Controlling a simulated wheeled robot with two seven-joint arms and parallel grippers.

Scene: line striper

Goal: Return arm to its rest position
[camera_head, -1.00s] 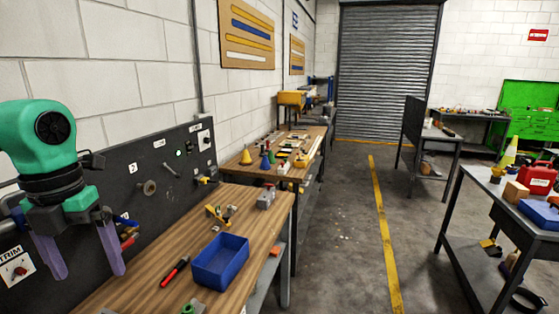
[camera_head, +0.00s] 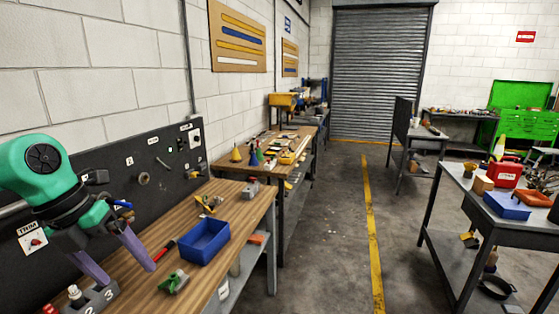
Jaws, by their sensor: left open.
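My left arm is green and black and comes in from the left edge. My left gripper (camera_head: 124,275) has two purple fingers that stand apart, with nothing between them. It hangs above the near left end of the wooden workbench (camera_head: 135,288), in front of the black control panel (camera_head: 120,165). A grey numbered block (camera_head: 98,298) lies just below the fingers; I cannot tell whether a finger touches it. My right gripper does not show.
On the bench are a blue tray (camera_head: 203,242), a red marker (camera_head: 164,250), a green clamp-like part (camera_head: 174,282) and a yellow tool (camera_head: 208,204). A metal table (camera_head: 478,215) stands at the right. The floor (camera_head: 325,235) between is clear.

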